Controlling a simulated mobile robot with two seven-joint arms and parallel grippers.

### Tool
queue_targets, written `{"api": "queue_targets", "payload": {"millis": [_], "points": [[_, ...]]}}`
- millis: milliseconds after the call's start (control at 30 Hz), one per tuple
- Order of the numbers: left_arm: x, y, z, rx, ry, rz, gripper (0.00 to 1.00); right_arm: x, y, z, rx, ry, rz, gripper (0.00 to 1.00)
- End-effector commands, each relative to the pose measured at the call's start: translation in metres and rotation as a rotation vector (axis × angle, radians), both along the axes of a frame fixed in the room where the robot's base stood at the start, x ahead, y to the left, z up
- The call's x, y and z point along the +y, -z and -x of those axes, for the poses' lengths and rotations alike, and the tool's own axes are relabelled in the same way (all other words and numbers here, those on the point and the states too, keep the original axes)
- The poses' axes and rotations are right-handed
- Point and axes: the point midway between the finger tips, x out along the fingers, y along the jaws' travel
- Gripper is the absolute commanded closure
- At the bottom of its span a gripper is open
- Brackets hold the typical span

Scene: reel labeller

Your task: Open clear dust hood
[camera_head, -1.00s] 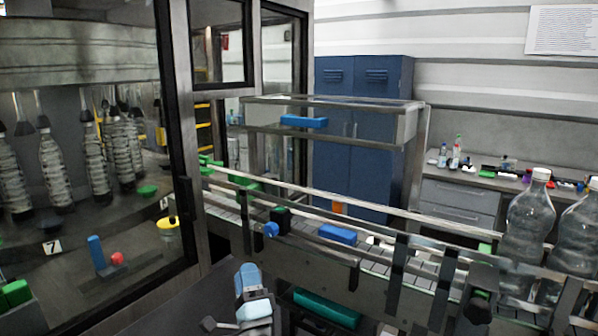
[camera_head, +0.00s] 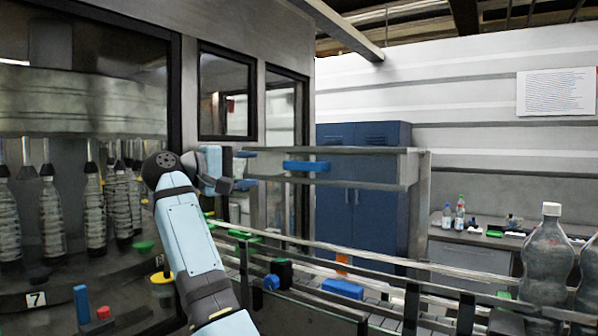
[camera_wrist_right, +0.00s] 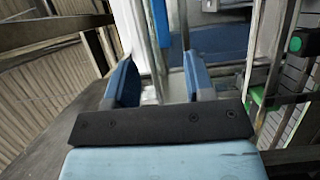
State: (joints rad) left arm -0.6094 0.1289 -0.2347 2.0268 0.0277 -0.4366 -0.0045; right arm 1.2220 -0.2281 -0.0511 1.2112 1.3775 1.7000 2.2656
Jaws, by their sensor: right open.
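The clear dust hood (camera_head: 372,168) is a see-through box with metal edges above the conveyor. It is down, with a blue handle (camera_head: 306,167) on its front. My right gripper (camera_head: 245,169) is open and empty, left of the handle and apart from it in the head view. In the right wrist view its two blue fingers (camera_wrist_right: 162,80) are spread. A bright blue upright bar (camera_wrist_right: 160,22), which looks like the handle, shows beyond the gap between them. My left gripper is not in view.
The conveyor (camera_head: 390,306) with guide rails runs below the hood. A dark-framed glazed machine (camera_head: 180,80) with bottles inside stands close at the left. Large clear bottles (camera_head: 546,265) stand at the right. A blue cabinet (camera_head: 365,215) is behind the hood.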

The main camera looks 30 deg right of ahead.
Motion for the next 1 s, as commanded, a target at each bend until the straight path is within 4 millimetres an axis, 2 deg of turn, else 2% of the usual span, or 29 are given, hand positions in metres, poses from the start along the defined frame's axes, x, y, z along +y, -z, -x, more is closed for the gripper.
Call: {"api": "queue_targets", "payload": {"millis": [400,600,800,1000], "points": [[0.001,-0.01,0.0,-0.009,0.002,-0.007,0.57,-0.084,-0.002,0.001,0.004,0.005,0.005,0.51],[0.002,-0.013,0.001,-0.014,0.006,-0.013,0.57,-0.116,-0.001,0.0,0.005,0.004,0.005,0.51],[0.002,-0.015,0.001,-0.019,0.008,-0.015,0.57,-0.13,0.0,0.0,0.005,0.002,0.005,0.51],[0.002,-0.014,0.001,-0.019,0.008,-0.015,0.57,-0.131,0.0,0.0,0.005,0.001,0.005,0.51]]}}
